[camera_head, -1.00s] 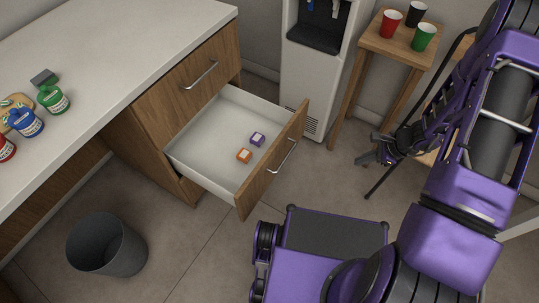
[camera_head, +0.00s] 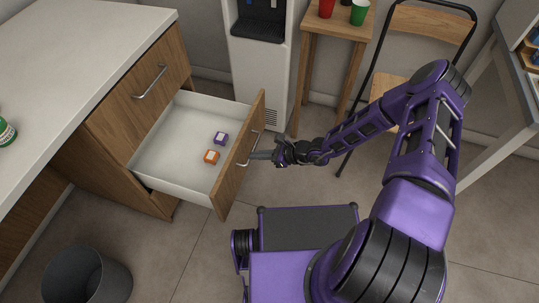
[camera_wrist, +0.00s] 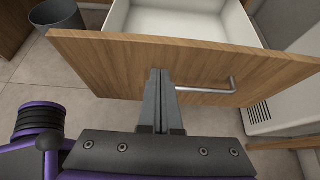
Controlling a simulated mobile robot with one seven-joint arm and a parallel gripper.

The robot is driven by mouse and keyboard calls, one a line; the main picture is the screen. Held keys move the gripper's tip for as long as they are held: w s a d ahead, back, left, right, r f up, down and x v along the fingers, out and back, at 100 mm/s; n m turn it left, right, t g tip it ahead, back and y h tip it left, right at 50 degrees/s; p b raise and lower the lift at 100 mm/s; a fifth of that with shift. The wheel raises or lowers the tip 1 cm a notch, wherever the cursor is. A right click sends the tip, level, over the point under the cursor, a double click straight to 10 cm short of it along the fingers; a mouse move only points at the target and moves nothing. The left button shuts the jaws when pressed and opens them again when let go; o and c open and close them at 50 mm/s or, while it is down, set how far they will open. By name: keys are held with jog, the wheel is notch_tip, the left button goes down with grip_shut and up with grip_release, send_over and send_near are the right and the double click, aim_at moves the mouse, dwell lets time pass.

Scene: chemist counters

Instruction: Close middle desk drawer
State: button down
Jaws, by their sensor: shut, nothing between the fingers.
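The middle desk drawer (camera_head: 239,158) stands pulled out, with a wooden front, a metal bar handle and white inner walls. An orange box (camera_head: 211,157) and a purple box (camera_head: 221,138) lie inside it. My gripper (camera_head: 254,155) is shut and empty at the outer face of the drawer front, close to the handle. In the wrist view the shut fingers (camera_wrist: 159,78) point at the wooden front (camera_wrist: 110,62), just left of the handle (camera_wrist: 215,88). I cannot tell for certain whether the fingertips touch the wood.
The closed upper drawer (camera_head: 145,95) sits under the white counter (camera_head: 85,60). A water dispenser (camera_head: 260,70) and a small wooden table (camera_head: 318,25) stand behind. A grey bin (camera_head: 88,278) is at lower left. A folding chair (camera_head: 400,88) stands behind my arm.

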aim_at(236, 153)
jog(key=shift+w+a+f, duration=0.1)
jog(key=shift+w+a, duration=0.15)
jog(key=shift+a, duration=0.5)
jog(key=shift+w+a+f, duration=0.1)
jog(key=shift+w+a, duration=0.2)
jog(key=shift+a, duration=0.45)
jog(key=shift+w+a+f, duration=0.1)
jog(key=shift+w+a, duration=0.15)
jog(key=shift+a, duration=0.5)
jog(key=shift+r, duration=0.1)
